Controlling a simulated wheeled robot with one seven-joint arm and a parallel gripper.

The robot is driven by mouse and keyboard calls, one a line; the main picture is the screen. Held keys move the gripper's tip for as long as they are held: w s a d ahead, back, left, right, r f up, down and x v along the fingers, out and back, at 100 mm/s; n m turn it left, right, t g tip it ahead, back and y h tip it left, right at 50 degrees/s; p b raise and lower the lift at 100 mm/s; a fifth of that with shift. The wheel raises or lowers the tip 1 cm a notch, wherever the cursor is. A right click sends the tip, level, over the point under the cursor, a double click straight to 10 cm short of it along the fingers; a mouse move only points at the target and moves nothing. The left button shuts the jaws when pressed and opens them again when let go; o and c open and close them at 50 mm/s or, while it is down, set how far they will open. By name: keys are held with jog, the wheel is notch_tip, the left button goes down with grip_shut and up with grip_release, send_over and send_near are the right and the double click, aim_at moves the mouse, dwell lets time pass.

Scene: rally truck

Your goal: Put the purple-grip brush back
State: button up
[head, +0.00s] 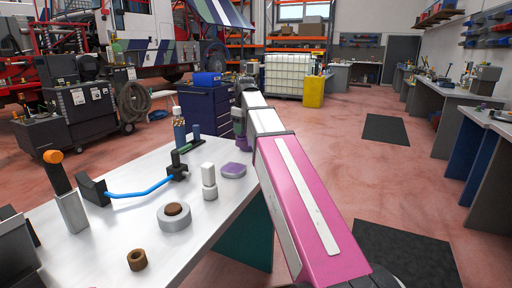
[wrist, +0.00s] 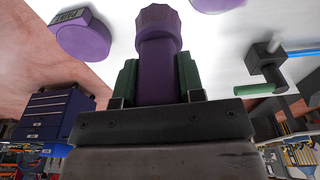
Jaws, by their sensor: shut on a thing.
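My gripper (wrist: 158,85) is shut on the purple-grip brush (wrist: 157,55), with a green finger on each side of the purple grip. The faceted end of the brush points away from the wrist, over the white bench. In the head view my gripper (head: 240,126) is partly hidden by my arm, above the bench's far right edge. I cannot tell whether the brush touches the bench. A flat purple disc (head: 233,170) lies on the bench near the gripper. The wrist view shows a labelled purple disc (wrist: 80,36) and part of another purple thing (wrist: 218,4).
The white bench (head: 125,215) also holds a bottle (head: 179,128), a black fixture with a blue hose (head: 140,192), a white cylinder (head: 209,180), a grey ring (head: 175,217), a brown ring (head: 137,259) and an orange-topped tool in a grey holder (head: 70,210). A blue cabinet (head: 208,108) stands behind.

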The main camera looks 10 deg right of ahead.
jog(key=shift+w+d+f, duration=0.2)
jog(key=shift+d+f, duration=0.9)
jog(key=shift+f, duration=0.2)
jog(key=shift+w+d+f, duration=0.2)
jog(key=shift+d+f, duration=0.9)
jog(key=shift+f, duration=0.15)
jog(key=shift+w+d+f, duration=0.2)
jog(key=shift+d+f, duration=0.9)
jog(key=shift+f, duration=0.2)
jog(key=shift+f, duration=0.3)
jog(key=o, duration=1)
jog(key=r, duration=0.3)
jog(key=s+r, duration=0.1)
jog(key=r, duration=0.7)
jog(key=shift+s+d, duration=0.2)
jog(key=shift+d, duration=0.05)
